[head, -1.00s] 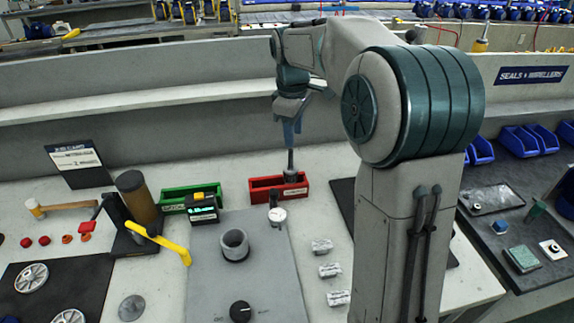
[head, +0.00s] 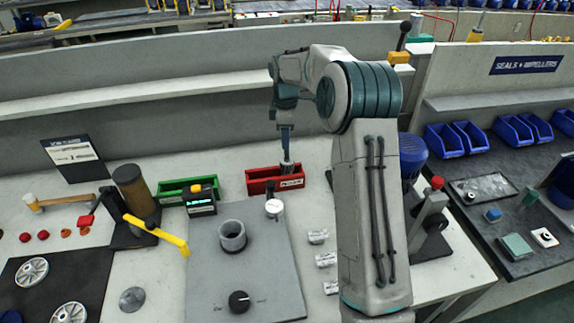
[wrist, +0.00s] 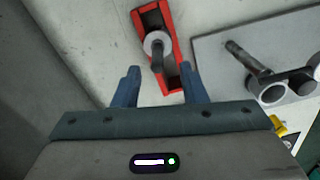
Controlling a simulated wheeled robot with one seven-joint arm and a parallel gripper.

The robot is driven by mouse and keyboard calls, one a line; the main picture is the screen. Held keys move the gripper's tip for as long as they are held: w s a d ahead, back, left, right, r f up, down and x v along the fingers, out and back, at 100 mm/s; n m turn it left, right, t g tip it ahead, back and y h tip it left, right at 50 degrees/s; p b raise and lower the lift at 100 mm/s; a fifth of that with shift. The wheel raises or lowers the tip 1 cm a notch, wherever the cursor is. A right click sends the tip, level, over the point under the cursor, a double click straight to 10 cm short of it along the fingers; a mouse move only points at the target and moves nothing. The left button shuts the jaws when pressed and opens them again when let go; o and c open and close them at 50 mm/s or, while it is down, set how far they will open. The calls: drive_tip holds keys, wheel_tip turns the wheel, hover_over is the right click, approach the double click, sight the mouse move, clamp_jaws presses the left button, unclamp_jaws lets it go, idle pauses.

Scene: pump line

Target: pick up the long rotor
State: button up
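The long rotor (head: 287,167) stands upright in the red bin (head: 262,186), its lower part hidden by the bin wall. In the wrist view the rotor (wrist: 155,42) shows as a pale round disc with a dark shaft pointing toward the camera. My gripper (head: 286,152) points down over the red bin at the rotor's upper end. In the wrist view my gripper (wrist: 161,68) has its two blue fingers well apart, with the shaft end between them in the picture. I see no contact between fingers and shaft.
A green bin (head: 171,190) and a small device with a lit display (head: 200,203) stand left of the red bin. A yellow lever (head: 160,234) reaches toward the plate.

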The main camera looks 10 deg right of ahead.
sight(287, 158)
drive_tip(key=shift+w+d+f+p, duration=0.1)
drive_tip(key=shift+f+p, duration=0.25)
drive_tip(key=shift+f, duration=1.1)
drive_tip(key=shift+d+f+p, duration=0.1)
drive_tip(key=shift+f+p, duration=0.2)
drive_tip(key=shift+f, duration=1.1)
drive_tip(key=shift+r, duration=0.1)
clamp_jaws()
